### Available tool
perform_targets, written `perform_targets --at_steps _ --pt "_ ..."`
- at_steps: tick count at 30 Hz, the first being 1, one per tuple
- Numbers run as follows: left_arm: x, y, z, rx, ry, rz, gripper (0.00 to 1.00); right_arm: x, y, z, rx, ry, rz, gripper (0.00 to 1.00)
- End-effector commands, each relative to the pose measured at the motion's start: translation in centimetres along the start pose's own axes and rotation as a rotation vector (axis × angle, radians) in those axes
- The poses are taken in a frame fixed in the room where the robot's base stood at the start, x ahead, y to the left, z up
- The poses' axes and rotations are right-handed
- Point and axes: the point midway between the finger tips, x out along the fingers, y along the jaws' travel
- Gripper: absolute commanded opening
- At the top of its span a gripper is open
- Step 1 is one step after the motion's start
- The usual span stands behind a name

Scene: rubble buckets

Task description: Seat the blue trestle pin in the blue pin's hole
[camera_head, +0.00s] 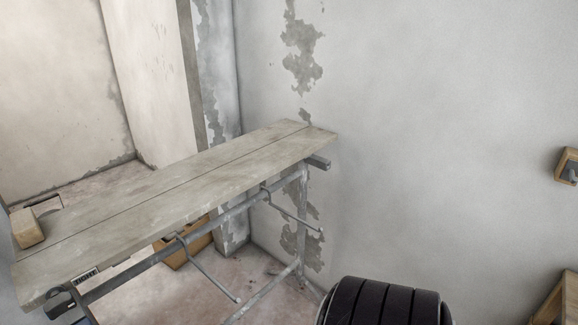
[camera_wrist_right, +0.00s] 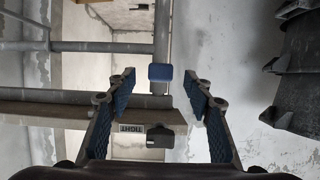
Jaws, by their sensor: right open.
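The blue trestle pin shows in the right wrist view as a small blue block (camera_wrist_right: 160,73), at a grey trestle tube (camera_wrist_right: 162,45). I cannot tell how deep it sits, and its hole is hidden. My right gripper (camera_wrist_right: 159,76) is open, its two blue-padded fingers spread left and right of the blue block in the picture. The block appears to lie beyond the fingertips; I see no contact. My left gripper is not in view.
A dark knob-like part (camera_head: 58,303) and a "TIGHT" label (camera_head: 85,275) are at the plank's near left end. A wooden block (camera_head: 27,228) lies on the plank. A dark ribbed object (camera_head: 385,302) stands at bottom centre-right. The wall (camera_head: 440,130) is close behind.

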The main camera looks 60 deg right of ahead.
Motion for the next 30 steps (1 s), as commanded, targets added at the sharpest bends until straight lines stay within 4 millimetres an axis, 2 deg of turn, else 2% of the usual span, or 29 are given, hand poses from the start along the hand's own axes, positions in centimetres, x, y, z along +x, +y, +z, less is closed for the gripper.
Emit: perform_targets --at_steps 1,8,9,11,21,30 --pt "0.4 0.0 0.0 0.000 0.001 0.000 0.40 -1.0 -0.1 0.9 0.001 -0.010 -0.004 0.47" --pt "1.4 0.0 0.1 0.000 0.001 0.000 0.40 -4.5 -0.1 2.3 0.001 -0.010 -0.004 0.47" --pt "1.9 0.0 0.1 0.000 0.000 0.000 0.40 -4.4 0.0 2.4 -0.002 -0.009 -0.005 0.47" --pt "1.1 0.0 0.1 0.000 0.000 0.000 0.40 -4.0 0.3 3.1 -0.015 -0.017 -0.018 0.47" --pt "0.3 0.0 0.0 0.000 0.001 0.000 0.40 -2.1 1.4 7.6 -0.056 -0.021 -0.136 0.47" --pt "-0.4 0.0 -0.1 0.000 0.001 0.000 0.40 -1.4 2.3 10.3 -0.102 -0.018 -0.258 0.47"
